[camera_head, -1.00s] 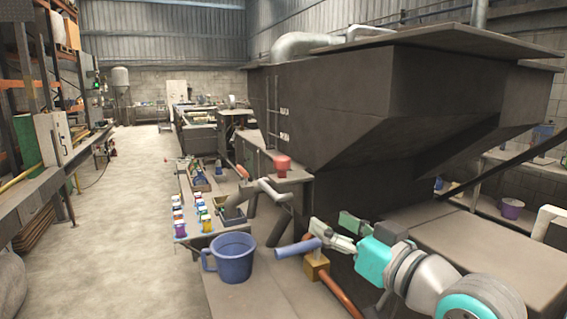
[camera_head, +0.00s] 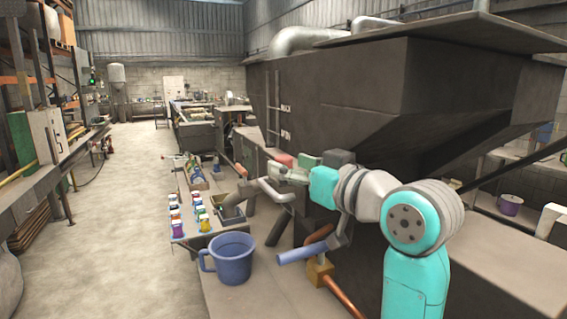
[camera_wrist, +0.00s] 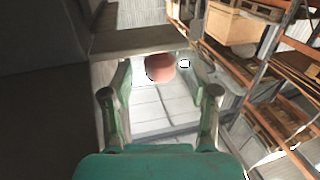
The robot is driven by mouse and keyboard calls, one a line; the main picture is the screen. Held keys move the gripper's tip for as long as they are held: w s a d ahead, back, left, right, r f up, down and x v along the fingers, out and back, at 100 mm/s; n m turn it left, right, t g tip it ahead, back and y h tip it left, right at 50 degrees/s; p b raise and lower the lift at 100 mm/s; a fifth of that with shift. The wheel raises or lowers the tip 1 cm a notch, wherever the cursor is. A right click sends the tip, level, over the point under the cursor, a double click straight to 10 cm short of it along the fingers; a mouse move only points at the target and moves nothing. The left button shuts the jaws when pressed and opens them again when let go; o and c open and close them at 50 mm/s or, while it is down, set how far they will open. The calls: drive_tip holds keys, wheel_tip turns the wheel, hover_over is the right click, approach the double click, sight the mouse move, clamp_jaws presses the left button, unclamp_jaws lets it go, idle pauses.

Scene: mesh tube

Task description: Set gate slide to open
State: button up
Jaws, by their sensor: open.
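The gate slide appears to be a flat grey plate with a round red knob. The red knob (camera_head: 281,158) shows just behind my fingers at the dark hopper's left side. My gripper (camera_head: 280,171) is open and close to it. In the wrist view the red knob (camera_wrist: 160,68) shows between the open fingertips of my gripper (camera_wrist: 158,72), with gaps to both fingers. The grey plate (camera_wrist: 138,40) lies just beyond it. In the head view my fingers hide most of the plate. Whether a finger touches the knob, I cannot tell.
The big dark hopper (camera_head: 350,110) fills the right side. A blue lever (camera_head: 298,251) on a brass valve (camera_head: 319,272) and a blue mug (camera_head: 231,258) are lower. The floor (camera_head: 110,220) at left is clear.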

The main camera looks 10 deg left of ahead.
drive_tip(key=shift+x, duration=1.45)
clamp_jaws()
